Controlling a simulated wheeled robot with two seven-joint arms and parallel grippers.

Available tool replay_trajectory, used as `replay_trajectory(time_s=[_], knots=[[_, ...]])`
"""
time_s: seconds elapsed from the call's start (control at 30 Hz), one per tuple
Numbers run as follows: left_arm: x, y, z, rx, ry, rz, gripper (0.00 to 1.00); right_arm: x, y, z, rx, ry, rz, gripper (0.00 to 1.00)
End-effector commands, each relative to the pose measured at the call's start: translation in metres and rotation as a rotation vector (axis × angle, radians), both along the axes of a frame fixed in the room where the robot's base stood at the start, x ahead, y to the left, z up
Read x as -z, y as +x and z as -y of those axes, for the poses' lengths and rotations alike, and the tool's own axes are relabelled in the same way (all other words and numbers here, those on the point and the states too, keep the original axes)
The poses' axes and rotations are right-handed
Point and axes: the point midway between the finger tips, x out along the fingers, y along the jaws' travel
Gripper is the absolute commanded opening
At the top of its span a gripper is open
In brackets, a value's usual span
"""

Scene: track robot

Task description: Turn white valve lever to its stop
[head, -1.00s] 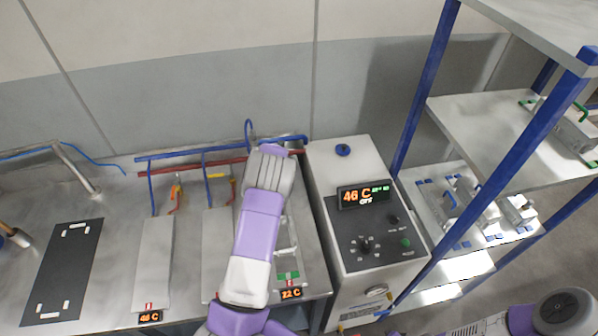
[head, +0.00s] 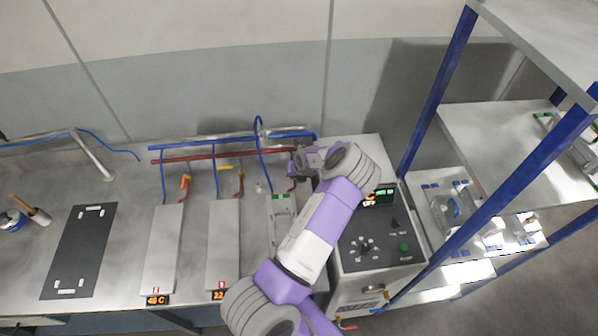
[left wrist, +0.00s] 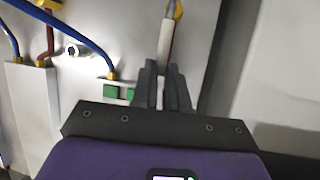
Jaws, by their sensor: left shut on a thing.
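The white valve lever (left wrist: 167,40) shows in the left wrist view. It runs down from a yellow valve part (left wrist: 177,9) to between my left gripper's fingers. My left gripper (left wrist: 162,85) is shut on the lever's lower end. In the head view my left gripper (head: 299,162) is at the back of the bench, by the pipes and the corner of the control box. There my wrist hides the lever. My right gripper is in neither view.
A plate with green tabs (head: 282,203) and a blue hose lies just left of my gripper. The control box (head: 380,250) stands close on the right, beside a blue-posted shelf (head: 432,90).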

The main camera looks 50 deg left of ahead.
Motion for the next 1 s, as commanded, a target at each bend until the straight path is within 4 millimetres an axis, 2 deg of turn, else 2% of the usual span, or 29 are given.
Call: replay_trajectory(time_s=[0.4, 0.43, 0.6, 0.87, 1.0], knots=[[-0.001, 0.001, -0.001, -0.005, 0.004, 0.005, 0.00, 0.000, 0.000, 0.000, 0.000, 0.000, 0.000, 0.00], [-0.001, 0.001, -0.001, -0.005, 0.004, 0.005, 0.17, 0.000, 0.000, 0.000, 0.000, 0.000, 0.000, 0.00], [0.000, 0.001, 0.000, -0.004, 0.003, 0.003, 0.40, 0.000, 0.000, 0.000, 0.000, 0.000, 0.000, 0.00], [-0.001, 0.000, 0.001, -0.004, 0.001, 0.002, 0.40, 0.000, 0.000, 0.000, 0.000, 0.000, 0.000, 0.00], [-0.011, 0.000, 0.006, -0.003, 0.001, 0.004, 0.40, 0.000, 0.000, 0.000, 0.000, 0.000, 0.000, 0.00]])
